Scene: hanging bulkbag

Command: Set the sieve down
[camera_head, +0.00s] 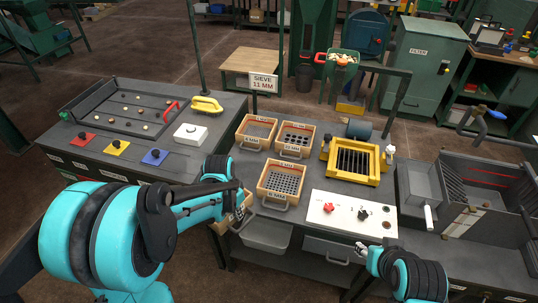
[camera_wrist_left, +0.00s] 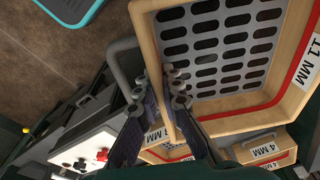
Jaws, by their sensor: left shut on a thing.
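My left gripper (camera_head: 236,190) is shut on the wooden rim of a sieve (camera_head: 240,216), which is mostly hidden behind my arm in the head view. In the left wrist view the held sieve (camera_wrist_left: 303,62) has a light wood frame, a slotted dark mesh, a red stripe and an "11 MM" label. The gripper fingers (camera_wrist_left: 172,95) pinch its frame near the grey handle. The sieve is at the left front edge of the bench (camera_head: 250,172); whether it touches the bench is unclear. My right gripper (camera_head: 363,249) is small at the lower right, its fingers unclear.
Three other sieves stand on the bench: back left (camera_head: 257,131), back right (camera_head: 295,138) and front (camera_head: 282,182). A yellow framed grate (camera_head: 354,160) and a white control panel (camera_head: 347,215) lie to their right. A sign (camera_head: 263,82) reads "SIEVE 11 MM".

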